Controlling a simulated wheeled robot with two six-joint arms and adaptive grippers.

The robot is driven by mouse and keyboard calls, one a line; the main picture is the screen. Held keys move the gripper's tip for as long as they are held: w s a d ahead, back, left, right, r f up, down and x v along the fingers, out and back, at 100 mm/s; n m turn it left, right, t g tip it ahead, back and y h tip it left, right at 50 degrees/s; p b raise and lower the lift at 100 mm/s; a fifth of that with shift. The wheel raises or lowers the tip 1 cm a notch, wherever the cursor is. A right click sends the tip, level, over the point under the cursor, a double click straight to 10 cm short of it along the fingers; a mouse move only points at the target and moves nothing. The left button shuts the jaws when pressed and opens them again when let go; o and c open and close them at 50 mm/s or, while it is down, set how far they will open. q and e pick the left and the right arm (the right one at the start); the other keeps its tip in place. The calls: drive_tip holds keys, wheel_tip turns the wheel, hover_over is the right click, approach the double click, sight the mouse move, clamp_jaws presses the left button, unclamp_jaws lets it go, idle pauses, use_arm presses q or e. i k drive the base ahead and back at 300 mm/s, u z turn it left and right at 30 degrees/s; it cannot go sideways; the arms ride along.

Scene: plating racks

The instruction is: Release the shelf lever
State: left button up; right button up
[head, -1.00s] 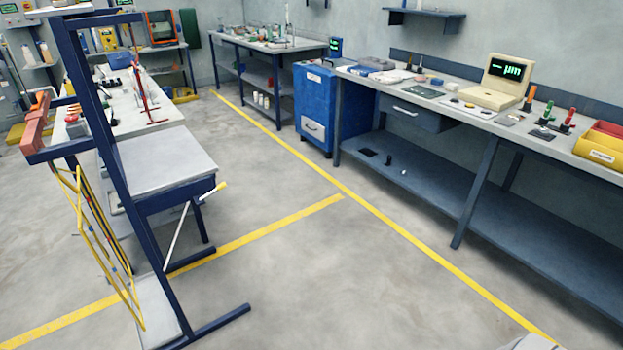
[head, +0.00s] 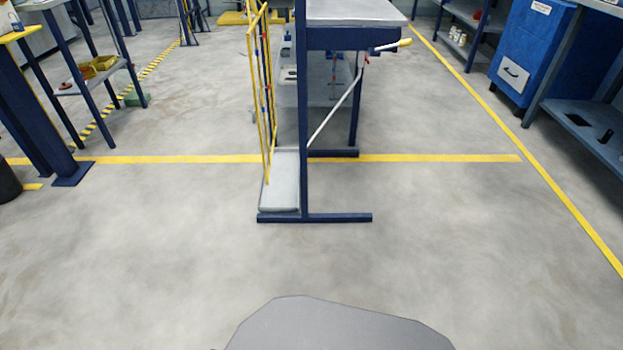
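The shelf lever is most likely the pale rod with a yellow grip (head: 390,46) at the right side of the dark blue stand, just under a grey shelf top (head: 352,12). The lever lies nearly level, with its yellow end pointing right. A thin white diagonal strut (head: 335,108) runs from below the shelf down to the stand's upright (head: 303,120). Neither of my grippers shows in the head view, so nothing is seen touching the lever.
A yellow wire rack (head: 262,90) hangs on the stand's left, above a grey foot plate (head: 280,180). A blue cabinet (head: 530,50) and bench stand at the right. Dark posts and a small shelf (head: 95,75) stand at the left. The floor in front is clear.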

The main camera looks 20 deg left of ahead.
sight(406, 42)
drive_tip(key=u, duration=0.35)
drive_tip(key=i, duration=0.8)
drive_tip(key=u, duration=0.35)
drive_tip(key=i, duration=1)
drive_tip(key=z, duration=0.15)
